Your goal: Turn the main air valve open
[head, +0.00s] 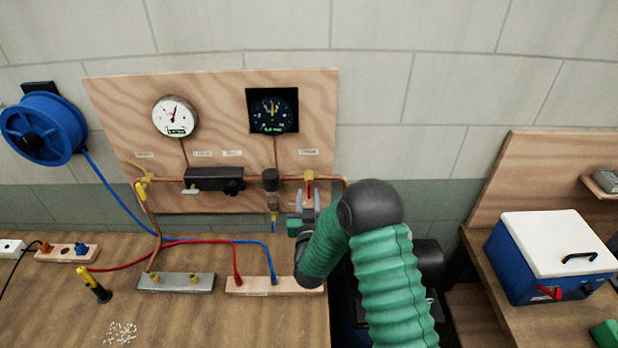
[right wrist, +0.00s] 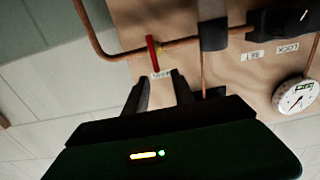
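A valve with a red lever (head: 309,189) sits on the copper pipe at the right of the wooden panel. The lever hangs down, crosswise to the pipe. In the right wrist view the red lever (right wrist: 153,53) is just beyond the fingertips. My right gripper (head: 306,200) is below the valve, fingers pointing up at it. In the right wrist view my right gripper (right wrist: 160,88) is open, with nothing between its fingers, and appears apart from the lever. A yellow valve (head: 143,184) is at the panel's left. Its label is too small to read. My left gripper is out of view.
The panel (head: 220,90) holds a white gauge (head: 175,117), a dark gauge (head: 273,110) and a black regulator (head: 214,180). Red and blue hoses cross the bench (head: 200,320). A blue hose reel (head: 43,129) is left; a blue box (head: 550,258) stands right.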

